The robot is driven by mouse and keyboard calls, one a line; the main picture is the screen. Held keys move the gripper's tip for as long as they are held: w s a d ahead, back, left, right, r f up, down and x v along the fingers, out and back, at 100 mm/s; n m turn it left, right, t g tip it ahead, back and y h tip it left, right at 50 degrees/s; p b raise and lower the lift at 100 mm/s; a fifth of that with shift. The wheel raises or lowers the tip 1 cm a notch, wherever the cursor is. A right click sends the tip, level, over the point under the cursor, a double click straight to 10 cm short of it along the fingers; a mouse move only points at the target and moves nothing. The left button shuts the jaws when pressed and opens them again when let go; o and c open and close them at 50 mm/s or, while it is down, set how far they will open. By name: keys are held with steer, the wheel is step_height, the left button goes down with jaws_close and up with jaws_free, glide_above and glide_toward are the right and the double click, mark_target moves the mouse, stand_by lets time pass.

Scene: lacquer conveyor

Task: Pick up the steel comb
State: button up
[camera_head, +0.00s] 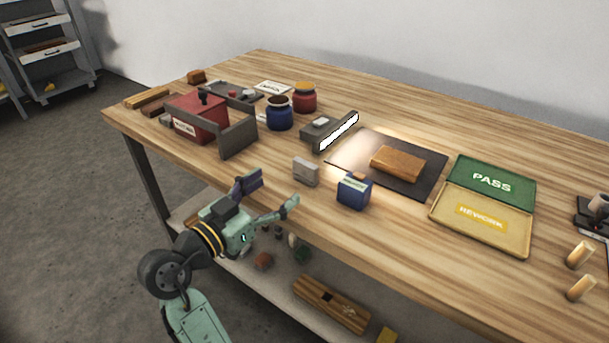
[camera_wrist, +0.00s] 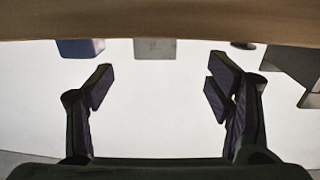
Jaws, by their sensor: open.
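A small grey plate or block, which looks like the steel comb (camera_head: 306,172), stands upright near the table's front edge in the head view. It also shows as a grey shape at the top middle of the wrist view (camera_wrist: 155,49). My gripper (camera_head: 270,192) is open and empty, just off the table's front edge, with its fingers pointing toward the grey piece and apart from it. In the wrist view my gripper (camera_wrist: 160,75) has its fingers wide apart, with the grey piece beyond the gap between them. Any teeth on the piece are too small to tell.
A blue box (camera_head: 353,191) stands close to the right of the grey piece. A dark grey holder (camera_head: 237,139) and red box (camera_head: 197,117) stand to the left. Behind are a blue jar (camera_head: 279,114) and a lit bar (camera_head: 338,131). A dark mat (camera_head: 347,160) lies behind right.

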mark_target(303, 169)
steer(key=x, duration=0.3)
steer(key=shift+p, duration=0.35)
steer(key=p+x, duration=0.1)
steer(key=x, duration=0.1)
steer(key=p+x, duration=0.1)
steer(key=x, duration=0.1)
steer(key=shift+s+d+r, duration=0.15)
steer(key=shift+d+r, duration=0.1)
steer(key=shift+d, duration=0.1)
steer(key=shift+w+d+f, duration=0.1)
steer(key=shift+w+d, duration=0.2)
steer(key=shift+w, duration=0.1)
steer(key=shift+c, duration=0.5)
steer(key=c, duration=1.3)
